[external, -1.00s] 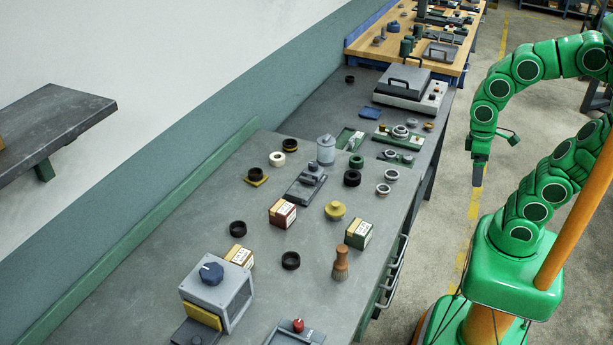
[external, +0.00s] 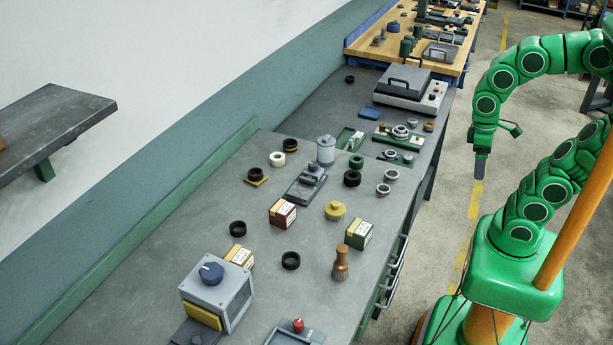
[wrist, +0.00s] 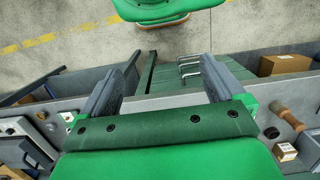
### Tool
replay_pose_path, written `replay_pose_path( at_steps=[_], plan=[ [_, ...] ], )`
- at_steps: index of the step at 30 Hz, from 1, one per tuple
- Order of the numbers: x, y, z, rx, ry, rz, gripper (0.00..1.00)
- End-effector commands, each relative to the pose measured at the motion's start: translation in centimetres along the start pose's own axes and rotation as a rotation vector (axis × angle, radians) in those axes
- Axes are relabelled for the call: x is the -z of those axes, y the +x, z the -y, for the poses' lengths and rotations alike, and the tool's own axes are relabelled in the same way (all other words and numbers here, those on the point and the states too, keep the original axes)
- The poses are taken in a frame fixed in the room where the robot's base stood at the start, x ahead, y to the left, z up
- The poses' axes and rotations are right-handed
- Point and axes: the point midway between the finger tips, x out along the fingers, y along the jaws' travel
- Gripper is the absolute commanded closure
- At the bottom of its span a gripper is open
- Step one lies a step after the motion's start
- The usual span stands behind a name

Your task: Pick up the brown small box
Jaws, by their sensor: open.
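A small brown box (external: 238,256) with a pale label stands on the grey workbench (external: 150,262), partly behind the grey machine with a blue knob. A dark red small box (external: 282,213) and a green one (external: 358,232) stand nearby, also labelled. My gripper (external: 481,170) hangs over the floor aisle to the right of the bench, well away from the boxes. In the wrist view my gripper (wrist: 170,62) has its two fingers wide apart with nothing between them. A small labelled box (wrist: 285,152) shows at lower right there; I cannot tell which one.
The grey machine (external: 218,296), a brush (external: 341,263), a yellow knob (external: 335,210) and several black rings crowd the bench. Handles (external: 393,285) stick out from its front. A larger cardboard box (wrist: 285,65) shows in the wrist view.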

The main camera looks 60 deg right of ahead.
Motion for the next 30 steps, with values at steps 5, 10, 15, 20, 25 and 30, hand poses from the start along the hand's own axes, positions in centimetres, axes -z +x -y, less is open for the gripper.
replay_pose_path(
  at_steps=[5, 10, 15, 20, 25, 30],
  plan=[
    [-0.4, -2.7, 0.0, 0.000, 0.000, -0.004, 0.04],
    [1.5, -3.2, 1.4, 0.038, 0.032, -0.002, 0.04],
    [3.5, -4.0, 3.0, 0.084, 0.071, -0.005, 0.04],
    [6.2, -4.9, 5.2, 0.143, 0.122, -0.002, 0.04],
    [9.8, -6.2, 8.2, 0.226, 0.196, 0.011, 0.04],
    [13.5, -7.5, 11.4, 0.310, 0.274, 0.029, 0.04]
  ],
)
